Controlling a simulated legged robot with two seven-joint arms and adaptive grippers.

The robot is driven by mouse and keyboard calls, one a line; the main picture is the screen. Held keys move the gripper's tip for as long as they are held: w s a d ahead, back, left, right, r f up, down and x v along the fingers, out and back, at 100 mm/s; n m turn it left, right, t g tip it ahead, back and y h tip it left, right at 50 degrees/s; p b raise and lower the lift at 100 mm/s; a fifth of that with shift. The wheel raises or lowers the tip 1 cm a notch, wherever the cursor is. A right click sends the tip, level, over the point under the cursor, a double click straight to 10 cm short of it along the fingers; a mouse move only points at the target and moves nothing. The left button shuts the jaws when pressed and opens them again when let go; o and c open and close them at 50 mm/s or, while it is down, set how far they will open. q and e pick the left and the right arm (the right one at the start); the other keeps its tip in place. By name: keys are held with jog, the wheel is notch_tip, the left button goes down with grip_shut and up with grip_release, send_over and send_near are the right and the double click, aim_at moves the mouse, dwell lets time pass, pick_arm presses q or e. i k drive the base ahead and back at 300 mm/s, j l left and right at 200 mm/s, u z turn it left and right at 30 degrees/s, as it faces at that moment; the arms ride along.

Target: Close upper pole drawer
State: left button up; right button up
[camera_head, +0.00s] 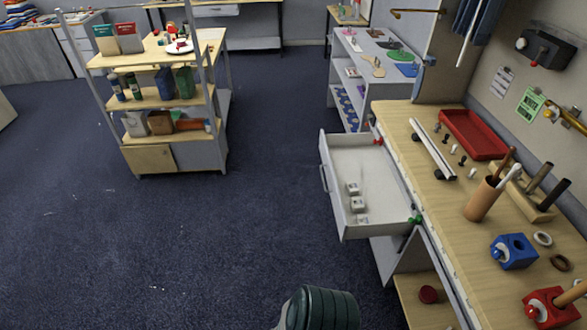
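A white drawer (362,170) stands pulled out to the left from under the wooden workbench top (450,225). Its front panel (331,195) with a handle faces left. Several small white blocks (355,203) lie inside it. A red fitting (378,141) and a green fitting (413,220) sit where the drawer meets the bench. Neither of my grippers is in view, and nothing touches the drawer.
The bench top holds a red tray (474,134), a cup with tools (484,198) and a blue block (513,251). A wheeled-looking shelf unit (165,95) stands upper left. A dark green ribbed object (320,309) is at the bottom. Blue carpet (180,250) left of the drawer is clear.

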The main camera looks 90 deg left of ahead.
aim_at(346, 157)
jog(key=u, duration=2.85)
